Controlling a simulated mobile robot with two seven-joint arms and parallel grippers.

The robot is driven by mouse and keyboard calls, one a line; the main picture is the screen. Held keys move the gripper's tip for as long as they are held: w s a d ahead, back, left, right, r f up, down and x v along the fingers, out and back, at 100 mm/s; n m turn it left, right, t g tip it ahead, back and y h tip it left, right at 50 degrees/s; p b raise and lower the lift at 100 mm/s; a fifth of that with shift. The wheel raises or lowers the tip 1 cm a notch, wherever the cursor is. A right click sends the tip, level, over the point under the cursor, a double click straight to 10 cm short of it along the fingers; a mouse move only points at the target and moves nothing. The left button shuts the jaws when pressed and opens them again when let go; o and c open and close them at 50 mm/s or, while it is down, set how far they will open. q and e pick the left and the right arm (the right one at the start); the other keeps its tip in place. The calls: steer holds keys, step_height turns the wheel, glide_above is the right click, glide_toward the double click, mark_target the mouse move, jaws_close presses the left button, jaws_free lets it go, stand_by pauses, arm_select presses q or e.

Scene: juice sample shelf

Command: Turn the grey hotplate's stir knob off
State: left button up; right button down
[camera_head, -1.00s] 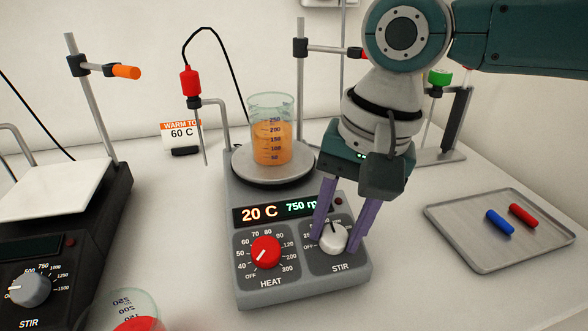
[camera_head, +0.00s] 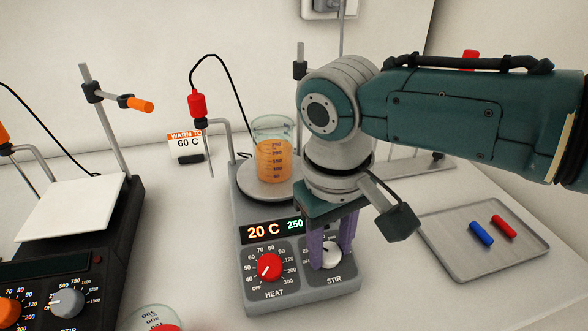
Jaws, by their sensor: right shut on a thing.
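The grey hotplate (camera_head: 246,205) stands in the middle, with a red heat knob (camera_head: 269,266) on the left of its panel and a white stir knob (camera_head: 330,255) on the right. Its display (camera_head: 272,230) reads 20 C in orange and 250 in green; the rest of the display is hidden behind my gripper. My right gripper (camera_head: 330,260) points down with its purple fingers on either side of the stir knob, shut on it. The knob's pointer is hard to make out. My left gripper is not in view.
A beaker of orange liquid (camera_head: 273,160) stands on the hotplate's round plate. A black hotplate (camera_head: 110,225) is at the left. A metal tray (camera_head: 455,262) with blue and red stir bars is at the right. Another beaker (camera_head: 150,318) is at the bottom edge.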

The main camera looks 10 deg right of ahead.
steer(key=n+h+p, duration=0.1)
steer(key=n, duration=0.4)
steer(key=shift+a+n+t+p, duration=0.1)
steer(key=shift+n+t+p, duration=0.25)
steer(key=shift+n+t, duration=0.05)
steer(key=shift+n+h+p, duration=0.3)
steer(key=shift+n+p, duration=0.05)
steer(key=shift+n, duration=0.85)
steer(key=shift+t, duration=0.3)
steer(key=shift+c, duration=2.2)
jaws_free()
steer(key=p+v, duration=0.3)
steer(key=v, duration=0.7)
steer(key=shift+s+a+f, duration=0.1)
steer(key=shift+s, duration=0.05)
